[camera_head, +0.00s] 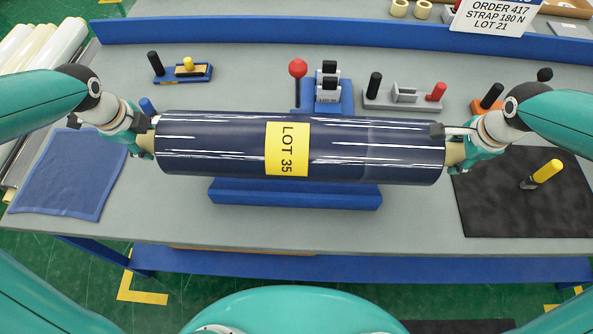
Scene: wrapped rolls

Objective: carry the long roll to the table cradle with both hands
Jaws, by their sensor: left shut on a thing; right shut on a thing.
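The long roll (215,147) is dark blue, glossy and wrapped, with a yellow LOT 35 label around its middle. It lies level across the view, in front of the blue table cradle (295,194), which shows below it and is partly hidden. I cannot tell whether the roll touches the cradle. My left gripper (150,140) is shut on the roll's left end. My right gripper (455,150) is shut on its right end. The roll hides parts of both grippers' fingers.
A blue cloth (68,175) lies at the left and a black mat (520,205) with a yellow-handled tool (545,173) at the right. Behind the roll stand a blue device with a red knob (297,70), a grey holder (400,97) and a small blue stand (185,73). A blue rail (330,36) runs behind.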

